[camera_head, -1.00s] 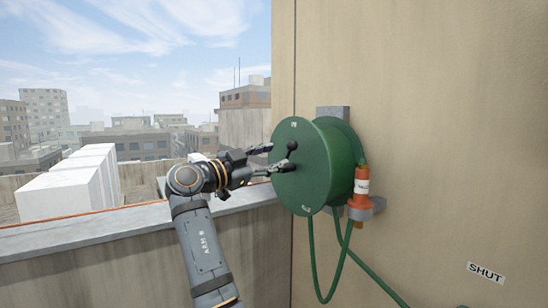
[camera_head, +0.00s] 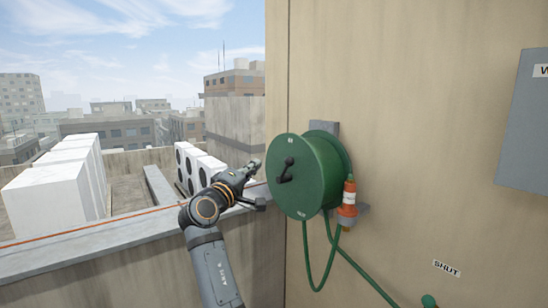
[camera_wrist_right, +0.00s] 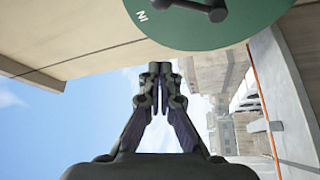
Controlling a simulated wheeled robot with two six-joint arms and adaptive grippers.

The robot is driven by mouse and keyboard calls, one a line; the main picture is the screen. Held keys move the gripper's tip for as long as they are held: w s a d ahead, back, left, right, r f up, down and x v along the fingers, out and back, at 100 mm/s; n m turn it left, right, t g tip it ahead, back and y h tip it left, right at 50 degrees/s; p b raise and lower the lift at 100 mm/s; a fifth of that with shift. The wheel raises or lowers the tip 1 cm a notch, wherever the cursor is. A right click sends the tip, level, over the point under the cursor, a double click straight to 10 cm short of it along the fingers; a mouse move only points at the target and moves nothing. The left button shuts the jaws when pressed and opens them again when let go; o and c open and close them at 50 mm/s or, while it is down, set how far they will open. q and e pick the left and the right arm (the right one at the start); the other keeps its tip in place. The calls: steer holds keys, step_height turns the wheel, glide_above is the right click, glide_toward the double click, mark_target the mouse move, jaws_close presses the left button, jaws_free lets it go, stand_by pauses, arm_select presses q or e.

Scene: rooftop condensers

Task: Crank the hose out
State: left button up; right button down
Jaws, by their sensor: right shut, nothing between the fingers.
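The green hose reel (camera_head: 308,195) is mounted on the beige wall. Its dark crank (camera_head: 286,170) sits on the round front face, its knob end up. My right gripper (camera_head: 257,184) is left of the reel face, apart from the crank. In the right wrist view, its fingers (camera_wrist_right: 160,85) are together and empty, and the reel disc (camera_wrist_right: 190,32), marked "IN", and part of the crank (camera_wrist_right: 208,8) show at the top. The green hose (camera_head: 334,255) hangs below the reel in a loop. The orange nozzle (camera_head: 349,191) stands upright beside the reel. My left gripper is out of view.
A grey box (camera_head: 525,130) is on the wall at the right. A "SHUT" label (camera_head: 446,268) is low on the wall. A parapet ledge (camera_head: 90,235) runs at the left, with white units (camera_head: 50,190) beyond. Open air lies left of the reel.

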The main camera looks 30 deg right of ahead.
steer(key=r+p+x, duration=0.1)
steer(key=p+x, duration=0.4)
steer(key=x, duration=0.5)
steer(key=s+f+p, duration=0.1)
steer(key=s, duration=0.1)
steer(key=s+d+f+p, duration=0.1)
steer(key=shift+s+f, duration=0.15)
steer(key=shift+s, duration=0.2)
steer(key=shift+w, duration=0.1)
steer(key=shift+f, duration=0.1)
